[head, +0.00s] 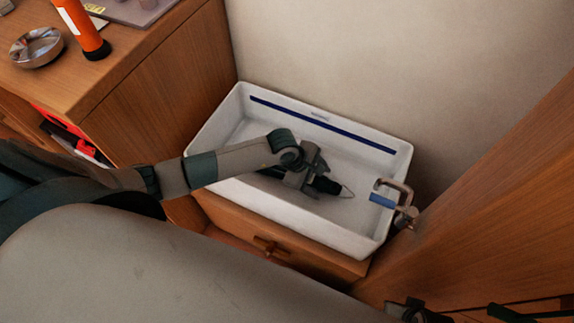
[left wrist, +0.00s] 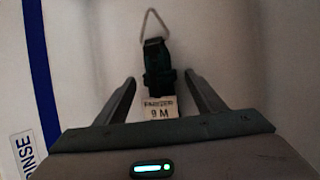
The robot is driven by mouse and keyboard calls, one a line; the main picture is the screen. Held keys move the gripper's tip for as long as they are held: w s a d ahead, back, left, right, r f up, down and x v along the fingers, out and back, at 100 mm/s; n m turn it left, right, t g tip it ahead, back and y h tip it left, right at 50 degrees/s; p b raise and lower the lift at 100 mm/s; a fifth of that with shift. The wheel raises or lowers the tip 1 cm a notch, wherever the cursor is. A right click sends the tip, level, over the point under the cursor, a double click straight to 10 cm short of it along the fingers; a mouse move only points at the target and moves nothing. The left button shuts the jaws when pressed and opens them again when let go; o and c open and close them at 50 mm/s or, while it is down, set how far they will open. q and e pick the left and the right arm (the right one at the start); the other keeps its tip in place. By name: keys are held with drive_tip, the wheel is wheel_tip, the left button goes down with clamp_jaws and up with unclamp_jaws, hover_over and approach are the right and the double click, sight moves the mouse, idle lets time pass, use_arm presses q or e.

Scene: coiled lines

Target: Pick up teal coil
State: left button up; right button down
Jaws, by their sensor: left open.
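The teal coil (head: 326,186) lies in the white basin (head: 392,170), dark and partly covered by my left gripper (head: 310,180). A pale metal loop (head: 347,192) sticks out from its right end. In the left wrist view the coil (left wrist: 158,65) is a dark teal bundle with the metal loop (left wrist: 154,22) at its top and a white tag (left wrist: 160,107) reading 9 M. My left gripper's two fingers (left wrist: 161,84) are apart, one on each side of the coil's lower part and tag. I cannot tell whether they touch it. My right gripper does not show clearly.
The basin's walls surround my left gripper. A metal clamp with a blue part (head: 383,199) sits at its right rim. A wooden cabinet (head: 150,100) on the left holds an orange flashlight (head: 80,28) and a metal dish (head: 37,47). A wooden panel (head: 490,200) stands right.

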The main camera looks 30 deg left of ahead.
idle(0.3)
use_arm(q)
drive_tip(key=shift+r, duration=0.1)
drive_tip(key=c, duration=1.5)
drive_tip(key=shift+r, duration=0.15)
